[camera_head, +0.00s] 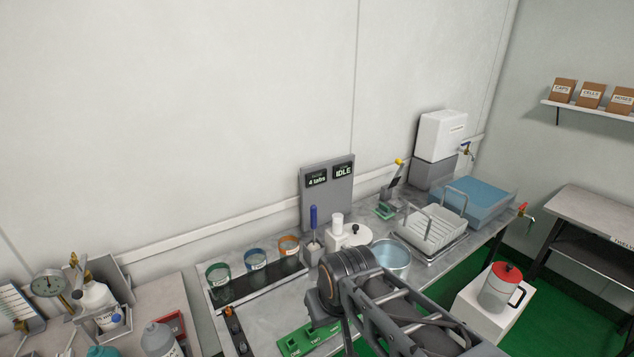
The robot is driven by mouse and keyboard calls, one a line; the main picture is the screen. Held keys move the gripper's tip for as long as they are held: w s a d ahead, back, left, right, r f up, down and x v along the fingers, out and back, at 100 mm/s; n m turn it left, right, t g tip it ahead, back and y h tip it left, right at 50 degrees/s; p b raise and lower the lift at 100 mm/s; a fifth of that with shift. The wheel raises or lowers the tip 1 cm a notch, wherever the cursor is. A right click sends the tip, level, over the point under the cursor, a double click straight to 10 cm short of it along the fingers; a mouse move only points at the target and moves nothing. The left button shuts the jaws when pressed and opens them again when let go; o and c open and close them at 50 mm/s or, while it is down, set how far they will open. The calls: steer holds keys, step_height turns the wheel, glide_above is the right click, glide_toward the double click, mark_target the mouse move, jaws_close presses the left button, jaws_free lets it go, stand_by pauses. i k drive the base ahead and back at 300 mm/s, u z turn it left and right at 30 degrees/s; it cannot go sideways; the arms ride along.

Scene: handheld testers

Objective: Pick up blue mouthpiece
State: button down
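I cannot make out a blue mouthpiece for certain. A blue-banded cup (255,261) stands in a row on a dark strip, between a green-banded cup (218,275) and an orange-banded cup (289,246). I cannot tell what is inside it. My arm reaches in from the lower right and covers part of the bench front. My gripper does not show clearly; its fingers are hidden or out of frame.
A blue-handled tool (313,225) stands behind the cups. A green labelled board (296,341) lies in front. Bottles (159,341) crowd the left bench.

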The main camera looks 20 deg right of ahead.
mark_target(235, 329)
steer(key=u, duration=4.1)
steer(key=k, duration=1.2)
steer(key=z, duration=0.7)
steer(key=i, duration=0.5)
